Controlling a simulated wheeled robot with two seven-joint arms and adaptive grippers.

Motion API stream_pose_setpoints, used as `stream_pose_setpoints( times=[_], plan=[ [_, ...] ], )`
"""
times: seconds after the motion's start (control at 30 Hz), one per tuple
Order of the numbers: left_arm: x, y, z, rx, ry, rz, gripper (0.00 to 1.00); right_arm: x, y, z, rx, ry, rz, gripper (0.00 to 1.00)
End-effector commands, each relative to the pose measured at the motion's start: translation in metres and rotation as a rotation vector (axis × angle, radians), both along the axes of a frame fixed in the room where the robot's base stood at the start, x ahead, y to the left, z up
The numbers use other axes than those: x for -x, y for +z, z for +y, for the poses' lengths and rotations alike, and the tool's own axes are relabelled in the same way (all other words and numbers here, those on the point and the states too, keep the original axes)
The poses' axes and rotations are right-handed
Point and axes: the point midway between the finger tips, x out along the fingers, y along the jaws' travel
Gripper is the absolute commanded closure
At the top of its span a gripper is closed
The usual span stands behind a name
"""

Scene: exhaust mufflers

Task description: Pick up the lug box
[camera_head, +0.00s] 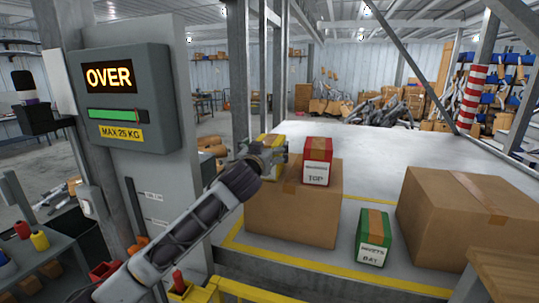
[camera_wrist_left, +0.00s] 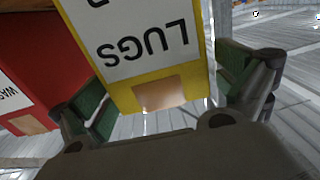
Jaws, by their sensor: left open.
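The lug box is a yellow box with a white label reading LUGS. In the head view the lug box (camera_head: 269,139) shows only in part behind my left gripper (camera_head: 272,157), at the top of a large brown carton (camera_head: 290,215). In the left wrist view the lug box (camera_wrist_left: 150,50) fills the upper middle, its label upside down. My left gripper (camera_wrist_left: 165,100) is open, with one green-padded finger on each side of the box. I cannot tell whether the pads touch it. My right gripper is not in view.
A green box (camera_head: 373,238) stands lower, between that carton and another large carton (camera_head: 465,220). A scale display (camera_head: 115,100) reads OVER, MAX 25 KG. A yellow rail (camera_head: 235,292) runs in front.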

Motion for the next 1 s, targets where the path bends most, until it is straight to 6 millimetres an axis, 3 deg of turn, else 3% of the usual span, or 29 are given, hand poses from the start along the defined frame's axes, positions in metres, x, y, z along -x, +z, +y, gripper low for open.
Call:
stream_pose_setpoints(
  times=[0.3,0.87,1.0],
  plan=[
    [-0.022,0.001,-0.005,-0.001,0.001,0.0,0.0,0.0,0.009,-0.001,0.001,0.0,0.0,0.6],
    [-0.024,0.0,-0.006,-0.001,0.0,0.0,0.0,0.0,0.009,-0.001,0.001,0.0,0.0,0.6],
    [-0.024,0.0,-0.006,-0.001,0.0,0.0,0.18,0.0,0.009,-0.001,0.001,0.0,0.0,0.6]
  ],
)
